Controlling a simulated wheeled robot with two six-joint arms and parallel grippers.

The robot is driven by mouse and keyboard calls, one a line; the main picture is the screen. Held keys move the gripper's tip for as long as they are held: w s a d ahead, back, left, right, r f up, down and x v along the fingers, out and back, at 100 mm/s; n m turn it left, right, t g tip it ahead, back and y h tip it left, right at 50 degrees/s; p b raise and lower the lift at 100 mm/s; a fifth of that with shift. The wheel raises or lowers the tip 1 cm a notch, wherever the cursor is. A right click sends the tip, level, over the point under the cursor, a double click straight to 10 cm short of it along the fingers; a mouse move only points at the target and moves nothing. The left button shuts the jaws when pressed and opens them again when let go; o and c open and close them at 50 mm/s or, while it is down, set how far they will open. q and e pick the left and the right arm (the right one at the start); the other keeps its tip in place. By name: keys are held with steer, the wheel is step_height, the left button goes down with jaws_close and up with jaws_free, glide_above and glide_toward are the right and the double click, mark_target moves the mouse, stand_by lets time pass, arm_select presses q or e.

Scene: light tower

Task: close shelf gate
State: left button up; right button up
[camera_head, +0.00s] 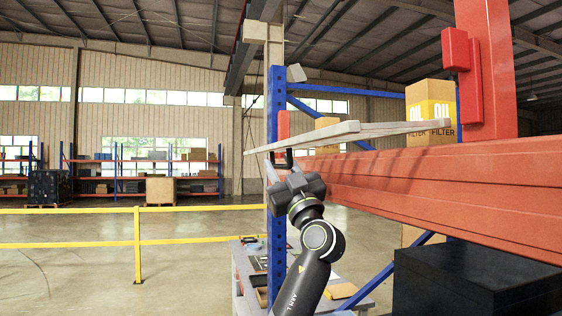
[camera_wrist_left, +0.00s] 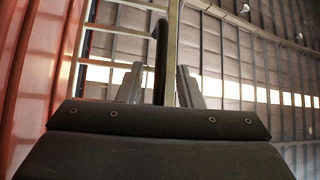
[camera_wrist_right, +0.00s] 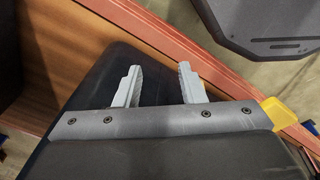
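The shelf gate (camera_head: 350,131) is a pale flat frame seen nearly edge-on in the head view, sticking out level in front of the red shelf beam. A black handle (camera_head: 282,160) hangs under its left part. My left gripper (camera_head: 288,172) is just below and at the handle. In the left wrist view its fingers (camera_wrist_left: 159,84) are apart, with the dark handle bar (camera_wrist_left: 160,50) between them and gaps showing on both sides. My right gripper is out of the head view. In the right wrist view its fingers (camera_wrist_right: 160,84) are apart and empty.
A red shelf beam (camera_head: 440,190) runs along the right, with an oil filter carton (camera_head: 432,108) above it. A blue upright (camera_head: 277,200) stands right behind my left arm. A black box (camera_head: 470,280) is at lower right. Yellow rails (camera_head: 137,240) stand at left.

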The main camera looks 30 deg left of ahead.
arm_select(q)
steer(key=shift+c, duration=0.2)
jaws_close()
stand_by(0.3)
